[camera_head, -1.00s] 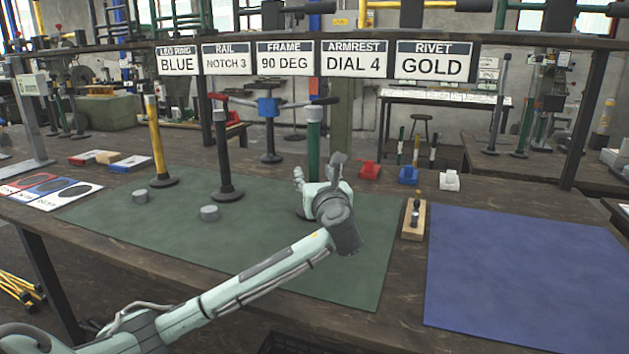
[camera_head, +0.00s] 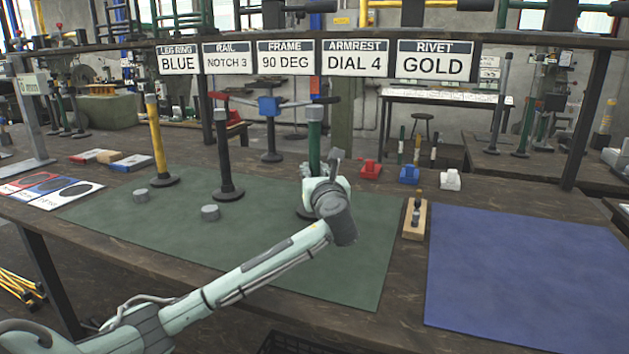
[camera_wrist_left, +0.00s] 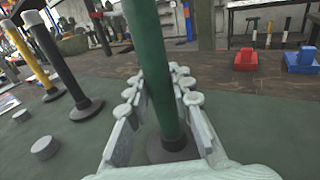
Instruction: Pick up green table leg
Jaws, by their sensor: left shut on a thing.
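The green table leg (camera_head: 314,145) stands upright on its round dark base at the back of the green mat, with a grey cap on top. My left gripper (camera_head: 320,168) is at its lower half and partly hides it and its base. In the left wrist view the leg (camera_wrist_left: 150,45) runs down between the two fingers of my gripper (camera_wrist_left: 160,90), which are shut on it. The dark base (camera_wrist_left: 172,149) is at the mat surface; whether it touches cannot be told. My right gripper is not in view.
A black leg (camera_head: 222,150) and a yellow leg (camera_head: 158,140) stand to the left, with two grey pucks (camera_head: 210,213) near them. Red, blue and white blocks (camera_head: 409,175) sit to the right. The blue mat (camera_head: 530,270) is clear.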

